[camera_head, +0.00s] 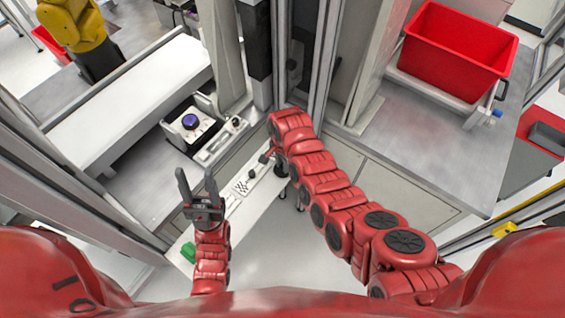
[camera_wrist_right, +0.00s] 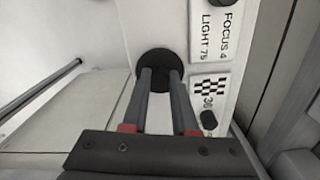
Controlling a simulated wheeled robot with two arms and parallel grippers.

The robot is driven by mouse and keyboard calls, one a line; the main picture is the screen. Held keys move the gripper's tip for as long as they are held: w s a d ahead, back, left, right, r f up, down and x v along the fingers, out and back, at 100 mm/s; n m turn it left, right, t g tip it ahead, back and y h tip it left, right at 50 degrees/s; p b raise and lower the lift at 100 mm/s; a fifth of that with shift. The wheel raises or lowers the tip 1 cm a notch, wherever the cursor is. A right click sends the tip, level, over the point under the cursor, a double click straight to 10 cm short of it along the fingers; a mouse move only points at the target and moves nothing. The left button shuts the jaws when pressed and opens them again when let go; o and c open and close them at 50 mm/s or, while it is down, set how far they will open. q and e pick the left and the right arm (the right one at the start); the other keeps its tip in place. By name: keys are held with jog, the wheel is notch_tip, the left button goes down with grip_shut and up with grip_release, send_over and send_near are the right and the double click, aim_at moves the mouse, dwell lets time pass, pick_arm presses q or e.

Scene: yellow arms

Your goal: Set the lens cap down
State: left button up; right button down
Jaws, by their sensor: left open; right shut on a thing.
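A round black disc, which looks like the lens cap (camera_wrist_right: 160,60), is at the fingertips of my right gripper (camera_wrist_right: 160,74) in the right wrist view. My right gripper is shut on it, above or against a white shelf surface (camera_wrist_right: 150,20); I cannot tell if it touches. In the head view my right gripper (camera_head: 266,157) is small and partly hidden by its arm, over the narrow white shelf (camera_head: 240,205). My left gripper (camera_head: 196,175) is open and empty, pointing up in the picture, left of the shelf.
Labelled plates, one with a checker pattern (camera_wrist_right: 208,88), lie right of the disc; a small black knob (camera_wrist_right: 209,120) is by them. A purple button box (camera_head: 190,122) stands beyond the shelf. A green block (camera_head: 188,252) is at its near end. A red bin (camera_head: 455,55) stands far right.

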jog(key=shift+f, duration=0.2)
jog(key=c, duration=0.7)
grip_release()
jog(key=shift+r, duration=0.1)
jog(key=shift+r, duration=0.1)
